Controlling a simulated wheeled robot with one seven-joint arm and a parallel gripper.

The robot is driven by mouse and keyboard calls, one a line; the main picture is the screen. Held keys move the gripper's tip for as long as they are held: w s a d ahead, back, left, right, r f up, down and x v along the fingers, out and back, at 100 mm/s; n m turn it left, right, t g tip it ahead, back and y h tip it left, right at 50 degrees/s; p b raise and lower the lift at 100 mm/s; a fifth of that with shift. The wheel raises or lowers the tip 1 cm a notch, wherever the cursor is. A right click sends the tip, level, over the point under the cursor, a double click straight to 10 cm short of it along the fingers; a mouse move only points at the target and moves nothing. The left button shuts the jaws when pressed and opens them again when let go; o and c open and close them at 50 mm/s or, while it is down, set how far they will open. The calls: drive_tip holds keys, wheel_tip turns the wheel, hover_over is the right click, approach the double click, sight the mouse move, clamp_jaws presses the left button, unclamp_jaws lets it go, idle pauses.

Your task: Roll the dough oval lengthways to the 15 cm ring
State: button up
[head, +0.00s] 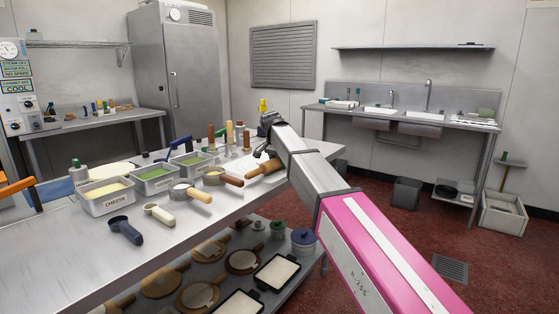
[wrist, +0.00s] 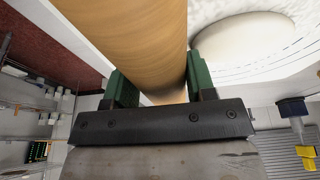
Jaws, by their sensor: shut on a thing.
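In the wrist view the wooden rolling pin (wrist: 135,40) runs between the two green fingers of my gripper (wrist: 162,88), which is shut on it. The pale dough (wrist: 245,42) is a rounded, flat piece to the right of the pin, on a white surface (wrist: 303,75) with thin curved ring lines. The pin may hide part of the dough. I cannot tell whether pin and dough touch, or which ring is the 15 cm one. In the head view the pin (head: 264,171) shows at the far right end of the steel table, below my gripper (head: 265,150). My arm hides the dough there.
On the table (head: 75,245) stand a cheese tub (head: 107,199), green-filled tubs (head: 155,181), a blue-black scoop (head: 124,231), a cream scoop (head: 158,213) and wooden-handled tools (head: 192,190). Several upright handles stand left of my gripper. The table's near left top is clear.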

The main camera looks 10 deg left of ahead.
drive_tip(key=shift+f, duration=0.25)
drive_tip(key=o, duration=1.3)
drive_tip(key=shift+o, duration=0.2)
drive_tip(key=shift+v, duration=3.55)
